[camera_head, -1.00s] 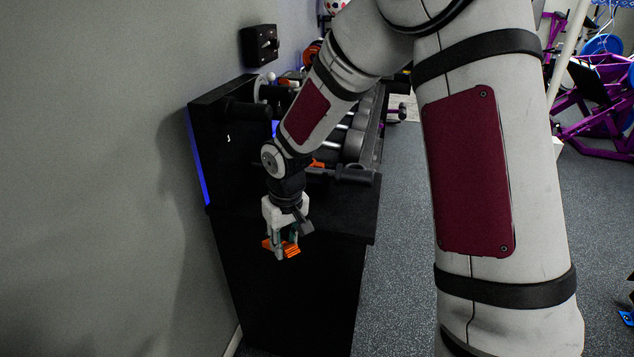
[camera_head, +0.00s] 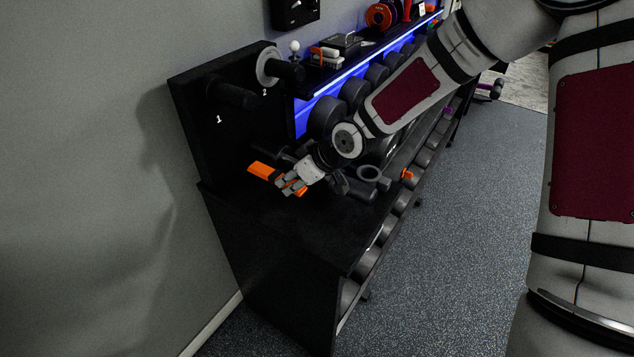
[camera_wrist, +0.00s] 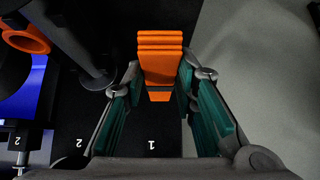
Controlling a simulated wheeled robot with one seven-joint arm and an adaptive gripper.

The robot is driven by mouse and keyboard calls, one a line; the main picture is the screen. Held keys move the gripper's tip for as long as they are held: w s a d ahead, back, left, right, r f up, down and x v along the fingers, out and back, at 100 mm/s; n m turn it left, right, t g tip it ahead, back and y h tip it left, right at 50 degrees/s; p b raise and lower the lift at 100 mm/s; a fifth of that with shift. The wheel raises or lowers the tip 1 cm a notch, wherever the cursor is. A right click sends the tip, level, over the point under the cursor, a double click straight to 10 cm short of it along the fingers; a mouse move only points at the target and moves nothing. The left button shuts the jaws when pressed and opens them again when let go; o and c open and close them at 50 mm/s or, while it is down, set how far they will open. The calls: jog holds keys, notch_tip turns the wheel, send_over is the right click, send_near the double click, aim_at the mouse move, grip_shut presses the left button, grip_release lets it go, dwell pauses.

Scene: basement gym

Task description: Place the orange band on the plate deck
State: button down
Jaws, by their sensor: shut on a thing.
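The orange band (camera_head: 264,171) is a folded strip held in my gripper (camera_head: 290,186). In the wrist view the band (camera_wrist: 160,62) lies between the two teal-padded fingers of my gripper (camera_wrist: 160,88), which are shut on it. The flat black top (camera_head: 300,222), which appears to be the plate deck, lies in front of a black back board. The gripper and band are over this top, near the board. I cannot tell whether the band touches the surface.
The back board (camera_head: 190,120) carries pegs marked 1 and 2; a grey plate (camera_head: 268,66) hangs on peg 2. Dumbbells (camera_head: 327,117) line the rack to the right. A grey ring (camera_head: 369,172) lies right of my gripper. The front of the top is clear.

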send_near(289, 215)
jog(key=x, duration=0.5)
jog(key=shift+w+a+r, duration=0.3)
jog(key=shift+w+a, duration=0.05)
jog(key=shift+w, duration=0.05)
jog(key=shift+f, duration=0.5)
jog(key=c, duration=1.3)
grip_release()
jog(key=shift+f, duration=0.2)
jog(key=shift+s, duration=0.1)
jog(key=shift+r, duration=0.15)
